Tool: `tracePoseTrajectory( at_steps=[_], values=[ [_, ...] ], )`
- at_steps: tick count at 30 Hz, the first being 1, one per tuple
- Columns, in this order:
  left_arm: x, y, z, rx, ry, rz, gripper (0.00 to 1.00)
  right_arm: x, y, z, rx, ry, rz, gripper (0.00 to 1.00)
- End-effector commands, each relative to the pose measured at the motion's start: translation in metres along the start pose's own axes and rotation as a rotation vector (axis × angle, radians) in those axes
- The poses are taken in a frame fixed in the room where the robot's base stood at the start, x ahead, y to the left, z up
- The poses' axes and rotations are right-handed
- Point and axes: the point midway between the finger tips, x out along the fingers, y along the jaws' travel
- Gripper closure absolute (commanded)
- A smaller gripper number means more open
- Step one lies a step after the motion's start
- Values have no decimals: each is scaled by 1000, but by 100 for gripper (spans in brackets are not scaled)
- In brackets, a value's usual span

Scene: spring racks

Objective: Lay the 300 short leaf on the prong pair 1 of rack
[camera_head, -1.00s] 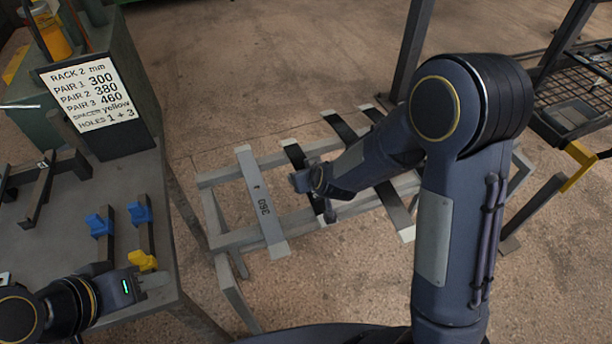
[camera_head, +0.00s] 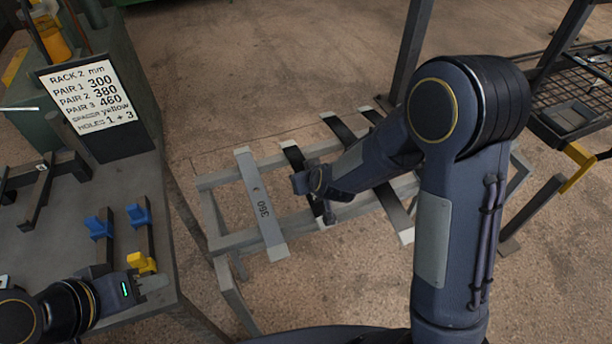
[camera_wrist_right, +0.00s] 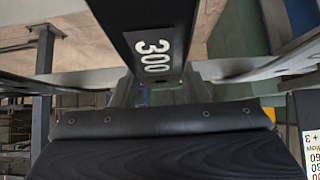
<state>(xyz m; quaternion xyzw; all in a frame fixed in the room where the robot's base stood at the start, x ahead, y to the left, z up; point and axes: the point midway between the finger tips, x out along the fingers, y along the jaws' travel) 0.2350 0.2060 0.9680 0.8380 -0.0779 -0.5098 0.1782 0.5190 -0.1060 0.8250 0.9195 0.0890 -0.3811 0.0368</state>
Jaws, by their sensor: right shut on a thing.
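My right gripper (camera_head: 326,205) is shut on a dark leaf at the grey stand; its fingers are partly hidden by the arm. In the right wrist view the dark leaf (camera_wrist_right: 150,25) bears the label 300 and sits between the two finger tips (camera_wrist_right: 160,78). In the head view part of this leaf (camera_head: 292,155) shows behind the gripper, over the stand's rails. I cannot tell whether it touches them. My left gripper (camera_head: 152,284) is over the bench beside a yellow block; whether it is open is unclear. The sign (camera_head: 92,96) reads rack 2, pair 1 300.
The grey stand (camera_head: 225,240) carries a light leaf (camera_head: 259,200) marked 360 and other dark leaves (camera_head: 338,127) at right. The bench (camera_head: 75,235) at left has dark pronged holders (camera_head: 42,190), blue blocks (camera_head: 138,213) and a yellow block (camera_head: 142,262). A wire shelf (camera_head: 575,95) stands at right.

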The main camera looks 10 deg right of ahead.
Motion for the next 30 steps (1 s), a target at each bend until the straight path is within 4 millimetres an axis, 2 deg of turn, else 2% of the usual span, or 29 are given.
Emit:
tracePoseTrajectory(
  at_steps=[7, 11, 20, 30],
  values=[
    [-3, 2, -2, 0, 0, 0, 64, -9, 0, -11, -1, 8, 0, 100],
    [-10, 4, -5, 0, 0, 0, 64, -24, -1, -26, -1, 10, -1, 100],
    [-29, 13, -14, 0, 0, 0, 64, -92, 33, -45, 3, 10, 0, 100],
    [-38, 17, -19, 0, 0, 0, 64, -145, 79, -29, 4, 7, 2, 100]
  ],
)
